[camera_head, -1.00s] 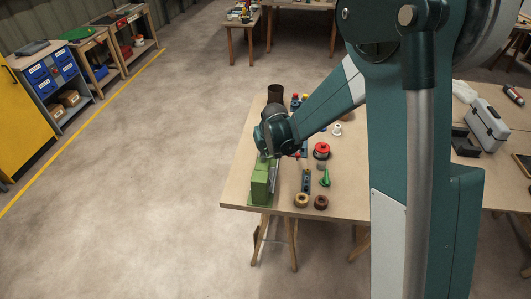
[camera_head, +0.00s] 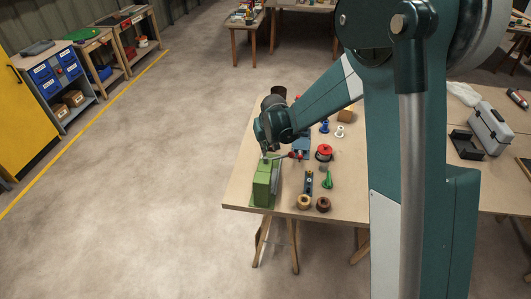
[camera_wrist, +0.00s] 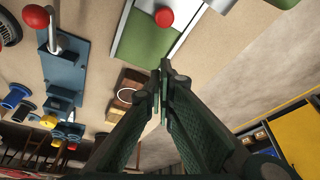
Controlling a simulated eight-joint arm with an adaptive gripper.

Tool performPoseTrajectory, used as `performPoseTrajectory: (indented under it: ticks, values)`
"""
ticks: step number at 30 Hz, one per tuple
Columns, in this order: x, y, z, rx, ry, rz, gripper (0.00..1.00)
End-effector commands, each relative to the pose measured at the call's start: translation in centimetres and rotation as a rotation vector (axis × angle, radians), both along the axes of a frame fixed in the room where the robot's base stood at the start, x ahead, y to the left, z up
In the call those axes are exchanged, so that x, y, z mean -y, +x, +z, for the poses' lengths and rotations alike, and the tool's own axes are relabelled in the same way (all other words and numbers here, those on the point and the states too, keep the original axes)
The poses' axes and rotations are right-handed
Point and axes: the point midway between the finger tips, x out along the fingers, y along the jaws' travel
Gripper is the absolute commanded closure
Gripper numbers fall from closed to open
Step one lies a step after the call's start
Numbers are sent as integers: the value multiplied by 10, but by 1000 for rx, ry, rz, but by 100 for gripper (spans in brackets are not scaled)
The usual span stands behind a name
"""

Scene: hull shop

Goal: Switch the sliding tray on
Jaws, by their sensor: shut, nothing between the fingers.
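A green box-shaped unit (camera_head: 263,187) stands at the near left corner of the workbench. In the wrist view a green panel (camera_wrist: 145,40) with pale side rails and a red knob (camera_wrist: 164,17) lies at the top. I cannot tell for sure which part is the sliding tray. My gripper (camera_wrist: 164,72) is shut and empty, its fingertips pointing towards the panel and apart from the red knob. In the head view the gripper is at the far end of the green unit, with its fingers partly hidden by my wrist.
A blue plate with a red-knobbed lever (camera_wrist: 62,70) is beside the green panel. A dark cylinder (camera_head: 279,91) stands behind. Open floor is left of the bench.

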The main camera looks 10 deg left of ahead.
Motion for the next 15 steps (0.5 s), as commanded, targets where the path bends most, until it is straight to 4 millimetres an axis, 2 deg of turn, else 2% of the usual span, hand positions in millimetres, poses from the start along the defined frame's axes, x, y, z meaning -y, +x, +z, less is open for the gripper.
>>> performPoseTrajectory:
  ticks: [15]
  values:
    - [10,-19,60,1,0,0,100]
